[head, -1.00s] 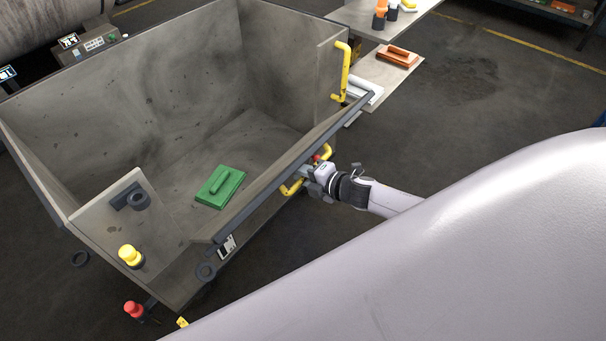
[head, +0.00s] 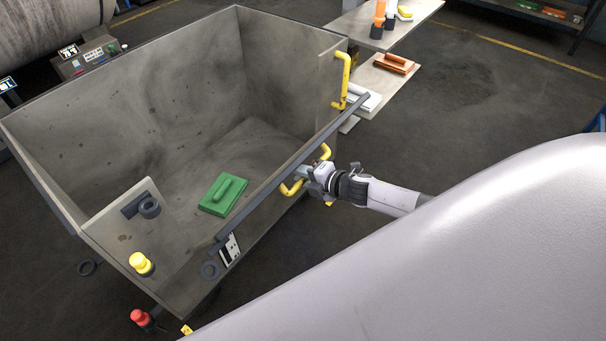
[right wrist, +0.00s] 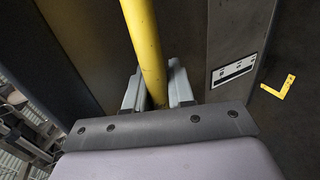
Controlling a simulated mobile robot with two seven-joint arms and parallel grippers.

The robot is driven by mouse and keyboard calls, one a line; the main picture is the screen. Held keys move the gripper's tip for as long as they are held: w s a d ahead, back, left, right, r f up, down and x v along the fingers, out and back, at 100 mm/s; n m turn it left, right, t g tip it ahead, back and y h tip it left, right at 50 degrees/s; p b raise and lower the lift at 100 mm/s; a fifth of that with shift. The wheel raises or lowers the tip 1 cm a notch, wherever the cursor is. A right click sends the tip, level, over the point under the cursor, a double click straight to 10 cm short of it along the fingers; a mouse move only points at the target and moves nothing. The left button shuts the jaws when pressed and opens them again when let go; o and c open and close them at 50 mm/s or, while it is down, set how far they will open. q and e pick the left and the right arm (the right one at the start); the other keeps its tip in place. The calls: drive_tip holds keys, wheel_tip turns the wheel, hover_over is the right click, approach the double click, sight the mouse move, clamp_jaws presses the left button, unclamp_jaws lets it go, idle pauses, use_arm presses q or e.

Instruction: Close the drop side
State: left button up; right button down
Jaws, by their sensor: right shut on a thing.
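The drop side (head: 262,200) is the front panel of the grey tub, topped by a dark rail. My right gripper (head: 307,174) is outside the panel, shut on the panel's yellow handle (head: 291,188). In the right wrist view the yellow handle (right wrist: 147,45) runs between the two fingers of the right gripper (right wrist: 157,90). A yellow-knobbed latch (head: 140,263) sits at the near left corner. My left gripper is out of view.
A green block with a handle (head: 223,194) lies on the tub floor. A yellow upright bar (head: 343,80) is fixed at the tub's far right corner. A red knob (head: 140,318) shows low at the near corner. A table with an orange block (head: 394,64) stands behind right.

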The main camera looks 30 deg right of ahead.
drive_tip(key=shift+w+a+r+t+y, duration=0.15)
drive_tip(key=shift+w+a+r, duration=0.2)
drive_tip(key=shift+w+r, duration=0.3)
drive_tip(key=shift+w+a+r+t+y, duration=0.15)
drive_tip(key=shift+w+a+r, duration=0.25)
drive_tip(key=shift+r, duration=0.45)
drive_tip(key=c, duration=1.1)
unclamp_jaws()
drive_tip(key=shift+w, duration=0.1)
drive_tip(key=shift+o, duration=0.2)
drive_tip(key=s+p, duration=0.1)
drive_tip(key=s+d+p, duration=0.2)
drive_tip(key=s, duration=0.1)
drive_tip(key=shift+d+f, duration=0.1)
drive_tip(key=shift+f, duration=0.15)
drive_tip(key=shift+g, duration=0.4)
drive_tip(key=shift+s+d+r+p, duration=0.4)
drive_tip(key=shift+s+r+p, duration=0.3)
drive_tip(key=shift+s, duration=0.1)
drive_tip(key=shift+s+d+r+p, duration=0.35)
drive_tip(key=shift+s+r+p, duration=0.2)
drive_tip(key=shift+s+r, duration=0.2)
